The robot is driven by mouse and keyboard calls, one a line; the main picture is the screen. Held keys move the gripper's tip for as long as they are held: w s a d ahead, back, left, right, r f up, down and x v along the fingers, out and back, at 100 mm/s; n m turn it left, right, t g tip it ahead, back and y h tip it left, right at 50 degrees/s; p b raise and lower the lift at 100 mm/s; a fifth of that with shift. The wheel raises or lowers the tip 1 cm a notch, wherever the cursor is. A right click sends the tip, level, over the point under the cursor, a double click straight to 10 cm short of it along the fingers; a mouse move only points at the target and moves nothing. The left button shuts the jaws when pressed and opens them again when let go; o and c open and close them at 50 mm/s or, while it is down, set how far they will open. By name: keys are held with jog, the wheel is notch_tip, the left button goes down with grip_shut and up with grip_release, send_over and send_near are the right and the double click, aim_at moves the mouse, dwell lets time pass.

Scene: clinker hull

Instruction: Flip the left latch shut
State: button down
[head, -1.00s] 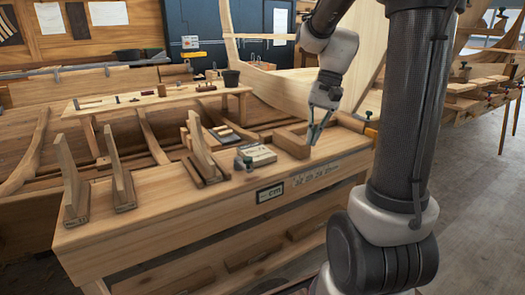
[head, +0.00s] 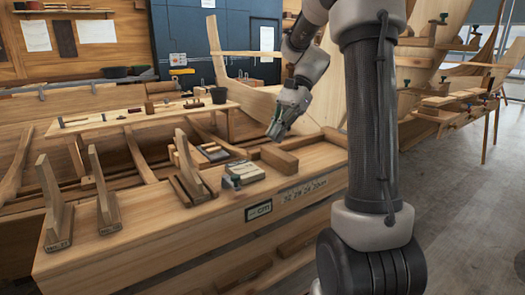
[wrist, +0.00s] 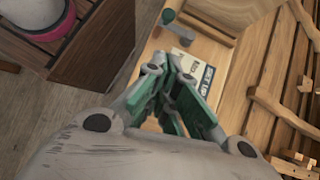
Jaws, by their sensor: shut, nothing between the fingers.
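I cannot make out a latch, left or right, in either view. My gripper (head: 276,134) is shut and empty, in the air above the right part of the wooden workbench (head: 130,245). In the wrist view my gripper (wrist: 178,108) points down toward the bench top, its green fingers together. A small teal and grey tool (head: 231,183) stands on the bench near its front edge, left of and below my gripper. It also shows at the top of the wrist view (wrist: 178,27). A light card or booklet with printing (head: 247,172) lies beside it.
A wooden block (head: 279,160) stands on the bench below my gripper. Upright wooden brackets (head: 103,193) stand to the left. A narrow raised plank (head: 140,115) with small tools is behind. The hull's planking (head: 285,105) rises at the back. Floor is clear at right.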

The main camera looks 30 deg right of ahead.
jog(key=x, duration=0.8)
jog(key=shift+s+a+f, duration=0.1)
jog(key=shift+a+f, duration=0.1)
jog(key=a, duration=0.2)
jog(key=s+a+f, duration=0.1)
jog(key=shift+a, duration=0.1)
jog(key=shift+s+a, duration=0.1)
jog(key=shift+a, duration=0.35)
jog(key=shift+f, duration=0.1)
